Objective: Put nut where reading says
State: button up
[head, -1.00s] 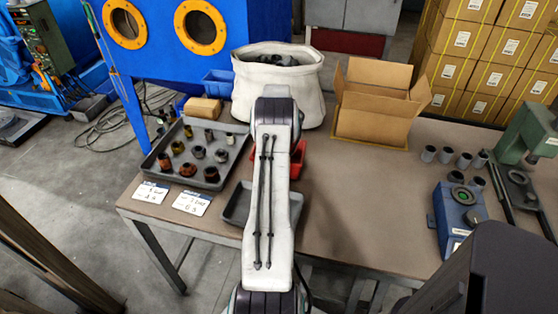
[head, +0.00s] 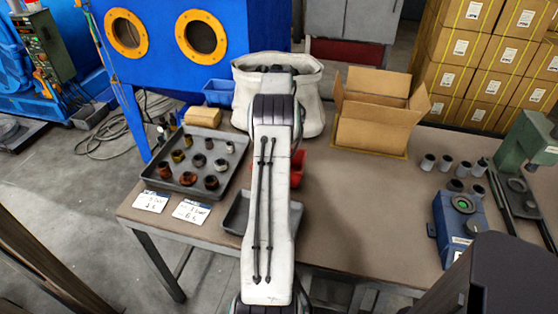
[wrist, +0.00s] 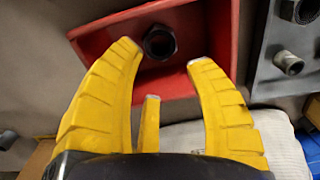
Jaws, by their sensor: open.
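A dark nut (wrist: 159,43) lies in a small red tray (wrist: 105,62) in the wrist view. My gripper (wrist: 163,56) is open, its yellow fingertips apart near the nut, with nothing visibly held. In the head view the red tray (head: 299,162) is mostly hidden behind my arm, and my gripper and the nut are hidden. A blue device (head: 447,228) with a round green-lit face (head: 463,203) stands at the right; no reading is legible. Two white cards (head: 151,201) with small, unreadable writing lie at the table's front left.
A dark tray (head: 226,178) of several nuts and fittings sits at the left. A grey tray (head: 235,218) is partly behind my arm. A white fabric bin (head: 310,105) and open cardboard box (head: 375,135) stand behind. The table right of my arm is largely clear.

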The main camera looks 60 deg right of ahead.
jog(key=w+a+r+n, duration=0.3)
jog(key=w+a+r, duration=0.4)
jog(key=a+r, duration=0.45)
jog(key=w+a+r+n+t+h, duration=0.1)
jog(key=a+r+n, duration=0.15)
jog(key=a, duration=0.45)
jog(key=w+a+r+n, duration=0.1)
jog(key=a+r, duration=0.3)
jog(key=a, duration=0.3)
jog(key=s+a+r+n+t, duration=0.15)
jog(key=s+a, duration=0.25)
jog(key=a, duration=0.4)
jog(key=s+a+n, duration=0.3)
jog(key=a, duration=0.5)
jog(key=s+a+f+n+y, duration=0.1)
jog(key=s+a+f+n, duration=0.2)
jog(key=s+a, duration=0.5)
jog(key=shift+s+f+t, duration=0.35)
jog(key=shift+s+t, duration=0.1)
jog(key=shift+s, duration=0.65)
jog(key=shift+r, duration=0.2)
